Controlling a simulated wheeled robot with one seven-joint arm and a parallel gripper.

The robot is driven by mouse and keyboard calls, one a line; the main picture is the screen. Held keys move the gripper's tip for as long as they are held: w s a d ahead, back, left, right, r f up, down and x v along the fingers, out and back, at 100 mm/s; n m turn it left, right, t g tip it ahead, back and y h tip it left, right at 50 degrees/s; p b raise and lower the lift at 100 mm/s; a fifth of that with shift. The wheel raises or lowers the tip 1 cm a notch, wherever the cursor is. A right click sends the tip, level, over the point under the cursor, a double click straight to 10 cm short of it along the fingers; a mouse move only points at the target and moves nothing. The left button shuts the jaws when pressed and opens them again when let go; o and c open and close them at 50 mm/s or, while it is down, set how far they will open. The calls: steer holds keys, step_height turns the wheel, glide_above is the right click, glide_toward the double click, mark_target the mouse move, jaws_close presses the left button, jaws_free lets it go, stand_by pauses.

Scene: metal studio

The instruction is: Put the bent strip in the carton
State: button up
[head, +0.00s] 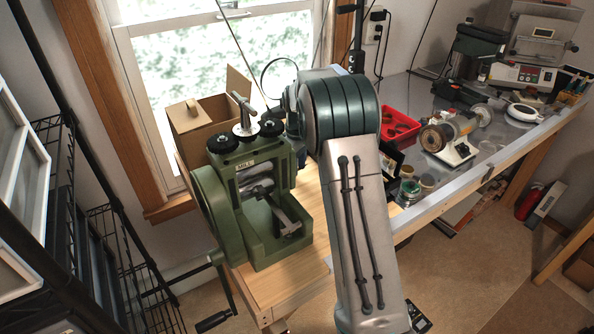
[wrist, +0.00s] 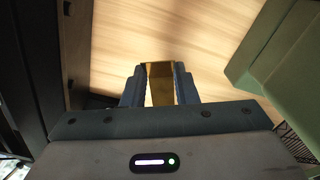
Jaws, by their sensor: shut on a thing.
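In the wrist view, my gripper (wrist: 160,88) is shut on the bent strip (wrist: 160,69), a narrow brass-coloured piece between the two fingers. Pale wood lies beyond the strip; how high the strip is above it I cannot tell. The carton (head: 191,122) is a brown cardboard box with raised flaps, standing behind the green mill in the head view. Its inside is mostly hidden. My gripper and the strip are hidden in the head view, where my arm passes to the right of the mill.
The green rolling mill (head: 265,195) stands on the wooden bench (head: 290,290), in front of the carton; a green body (wrist: 285,50) also shows at right in the wrist view. A red tray (head: 398,128) and grinder (head: 447,133) are on the metal bench. A wire rack stands at left.

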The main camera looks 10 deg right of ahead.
steer(key=shift+f, duration=1.55)
steer(key=o, duration=1)
steer(key=shift+r, duration=0.1)
